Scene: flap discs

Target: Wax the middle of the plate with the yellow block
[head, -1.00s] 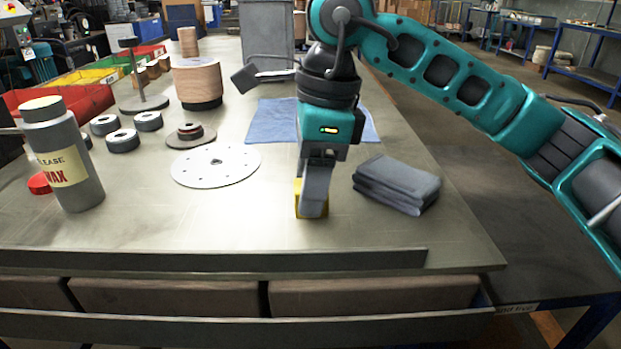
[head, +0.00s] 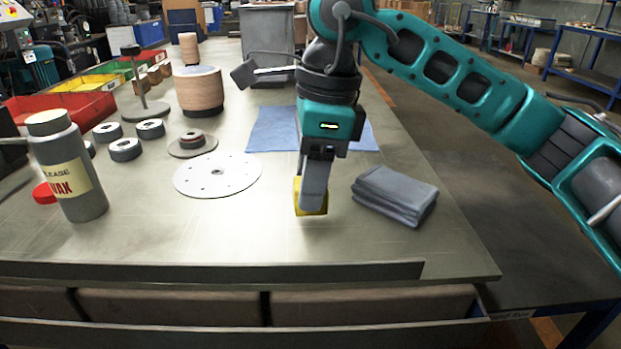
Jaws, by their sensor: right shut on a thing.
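The white round plate (head: 217,176) with small holes lies flat on the table, left of my right gripper. My right gripper (head: 312,197) points down and is shut on the yellow block (head: 322,209). The gripper's fingers hide much of the block. The block appears to be slightly above the table; the exact gap is hard to tell. A grey bottle (head: 66,168) with a label reading "WAX" stands upright at the left. My left gripper is not in view.
Folded grey cloths (head: 395,195) lie right of my right gripper. A blue cloth (head: 270,130) lies behind it. Several small discs (head: 125,149), a post on a base (head: 140,90) and a wooden-coloured stack (head: 199,90) stand at the left. The table front is clear.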

